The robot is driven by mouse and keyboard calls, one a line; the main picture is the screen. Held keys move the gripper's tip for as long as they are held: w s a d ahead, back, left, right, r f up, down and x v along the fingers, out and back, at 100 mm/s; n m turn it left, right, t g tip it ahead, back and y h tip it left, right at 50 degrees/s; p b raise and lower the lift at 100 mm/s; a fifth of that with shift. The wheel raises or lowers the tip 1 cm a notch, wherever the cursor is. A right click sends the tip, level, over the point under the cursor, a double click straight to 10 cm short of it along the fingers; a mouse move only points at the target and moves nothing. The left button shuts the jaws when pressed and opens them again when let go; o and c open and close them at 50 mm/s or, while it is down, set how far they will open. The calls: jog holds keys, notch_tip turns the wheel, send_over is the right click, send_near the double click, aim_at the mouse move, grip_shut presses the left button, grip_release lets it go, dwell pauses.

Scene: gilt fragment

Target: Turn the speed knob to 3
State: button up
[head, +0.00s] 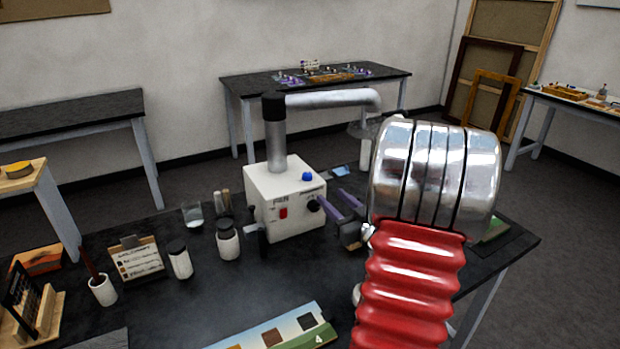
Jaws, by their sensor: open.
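A white fan box (268,196) stands on the black table, with a metal duct rising from its top. A dark round knob (313,205) sits on its front right side; the dial marks and pointer are too small to read. A red switch (283,213) is left of the knob, and a blue button (307,176) is on top. My gripper (330,194) has two purple fingers, spread open and pointing at the box. The left fingertip appears close beside the knob; I cannot tell whether it touches. My red and silver arm hides the area behind the gripper.
Two white jars with black lids (228,240), a glass (192,214) and a small clipboard (137,258) stand left of the box. A black lever (259,240) is at its left front. A sample board (285,330) lies in front. The table between is clear.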

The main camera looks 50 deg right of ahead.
aim_at(306, 176)
jog(key=shift+w, duration=0.15)
jog(key=x, duration=1.3)
jog(key=shift+w+d, duration=0.15)
jog(key=shift+w, duration=0.15)
jog(key=shift+c, duration=0.3)
jog(key=c, duration=1)
jog(key=shift+o, duration=0.2)
jog(key=shift+m+g+h, duration=0.3)
jog(key=shift+m+h, duration=0.2)
jog(key=shift+h, duration=0.3)
jog(key=shift+w+a+m+g+h, duration=0.1)
jog(key=shift+a+m+g+h, duration=0.1)
jog(key=shift+m+g+h, duration=0.35)
jog(key=shift+w+a+m+g+h, duration=0.1)
jog(key=shift+a+m+g+h, duration=0.15)
jog(key=shift+m+h, duration=0.5)
jog(key=shift+w+a+m+g+h, duration=0.15)
jog(key=shift+m+g+h, duration=1.9)
jog(key=shift+h, duration=0.55)
jog(key=shift+g, duration=0.45)
